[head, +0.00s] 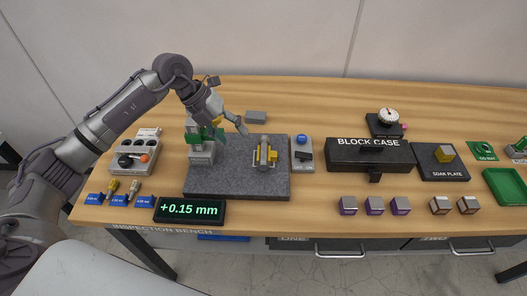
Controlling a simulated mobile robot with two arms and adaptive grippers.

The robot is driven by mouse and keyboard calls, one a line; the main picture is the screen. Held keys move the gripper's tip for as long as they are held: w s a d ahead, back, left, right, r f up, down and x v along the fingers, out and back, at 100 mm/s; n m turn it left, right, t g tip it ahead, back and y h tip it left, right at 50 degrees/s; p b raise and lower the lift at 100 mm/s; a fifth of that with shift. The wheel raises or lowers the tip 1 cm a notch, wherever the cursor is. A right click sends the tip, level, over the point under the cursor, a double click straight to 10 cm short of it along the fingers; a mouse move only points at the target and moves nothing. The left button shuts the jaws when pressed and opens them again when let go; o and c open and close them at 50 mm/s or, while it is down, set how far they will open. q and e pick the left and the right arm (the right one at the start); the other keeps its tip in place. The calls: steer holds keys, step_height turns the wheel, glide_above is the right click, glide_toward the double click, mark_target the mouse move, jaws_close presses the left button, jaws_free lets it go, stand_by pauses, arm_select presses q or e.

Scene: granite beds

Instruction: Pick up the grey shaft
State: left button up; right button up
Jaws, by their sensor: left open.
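My left gripper (229,127) is open and empty, above the back of the plate. It is to the left of the shaft and behind it, apart from it. It partly covers a green and grey stand (202,152) at the plate's left. My right gripper is not in view.
A display (189,210) reading +0.15 mm stands at the front of the plate. A grey block (256,117) lies behind the plate. A grey device with a blue knob (302,152) stands close to its right. The black block case (367,155) is farther right.

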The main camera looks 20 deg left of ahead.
mark_target(261, 161)
arm_select(q)
steer(key=p+x, duration=0.1)
steer(key=x, duration=0.7)
steer(key=shift+d+r+p, duration=0.1)
steer(key=shift+p, duration=0.3)
steer(key=shift+d, duration=0.2)
steer(key=p+x, duration=0.2)
steer(key=x, duration=0.2)
steer(key=shift+w+d+f, duration=0.1)
steer(key=shift+d+f, duration=0.1)
steer(key=shift+d, duration=0.1)
steer(key=shift+f, duration=0.25)
steer(key=shift+w+r, duration=0.1)
jaws_close()
